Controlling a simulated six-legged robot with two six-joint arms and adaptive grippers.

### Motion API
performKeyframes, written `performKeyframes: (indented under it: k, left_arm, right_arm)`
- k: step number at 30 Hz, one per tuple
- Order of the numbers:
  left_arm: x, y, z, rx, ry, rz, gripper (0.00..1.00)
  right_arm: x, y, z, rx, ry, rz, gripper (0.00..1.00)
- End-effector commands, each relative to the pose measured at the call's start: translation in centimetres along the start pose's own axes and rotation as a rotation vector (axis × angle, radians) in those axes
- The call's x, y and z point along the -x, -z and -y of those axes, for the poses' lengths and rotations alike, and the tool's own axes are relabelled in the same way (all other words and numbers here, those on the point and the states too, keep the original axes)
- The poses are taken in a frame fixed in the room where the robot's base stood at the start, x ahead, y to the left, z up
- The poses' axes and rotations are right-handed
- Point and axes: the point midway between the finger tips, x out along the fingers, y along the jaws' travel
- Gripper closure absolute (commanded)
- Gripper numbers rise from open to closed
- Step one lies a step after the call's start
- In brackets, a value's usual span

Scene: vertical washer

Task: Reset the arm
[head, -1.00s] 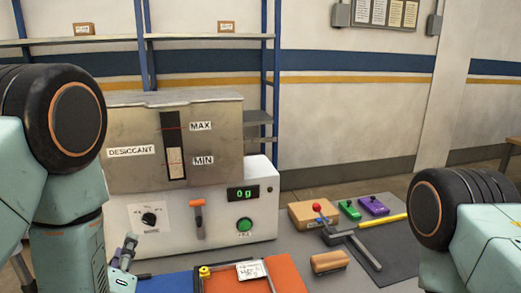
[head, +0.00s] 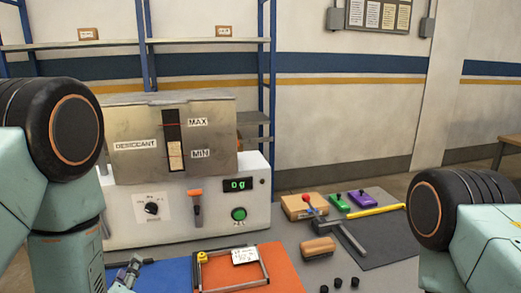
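My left arm (head: 60,190) comes in from the left, with a large black round joint at the top. My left gripper (head: 132,268) shows small at the bottom left, in front of the white machine and beside the blue mat. It is partly cut off by the frame edge, and its fingers are too small to tell if open or shut. I see nothing held in it. My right arm (head: 470,225) shows at the right edge with its black round joint. Its gripper is outside the view.
A white machine (head: 120,225) with a metal desiccant hopper (head: 215,165) stands behind my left gripper. Blue (head: 165,277) and orange (head: 285,262) mats, a wooden brush (head: 318,247), a hammer-like tool (head: 350,238) and several black knobs (head: 338,282) lie on the grey table.

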Motion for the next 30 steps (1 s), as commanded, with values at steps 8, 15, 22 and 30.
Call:
performKeyframes:
  k: [8,15,22,30]
  left_arm:
    - [2.9,-6.2,6.6,-0.206,0.188,0.266,0.66]
    - [11.1,-13.4,15.0,-0.492,0.365,0.709,0.66]
    - [21.0,-17.2,20.3,-0.708,0.42,1.141,0.66]
    - [26.5,-19.6,23.7,-0.807,0.402,1.395,0.66]
  right_arm:
    - [0.0,0.0,0.0,0.001,0.0,-0.001,0.6]
    - [0.0,0.0,0.0,0.0,0.0,-0.001,0.6]
    - [0.0,0.0,0.0,0.0,0.0,0.0,0.6]
    - [-2.1,0.1,0.0,0.0,0.0,-0.002,0.6]
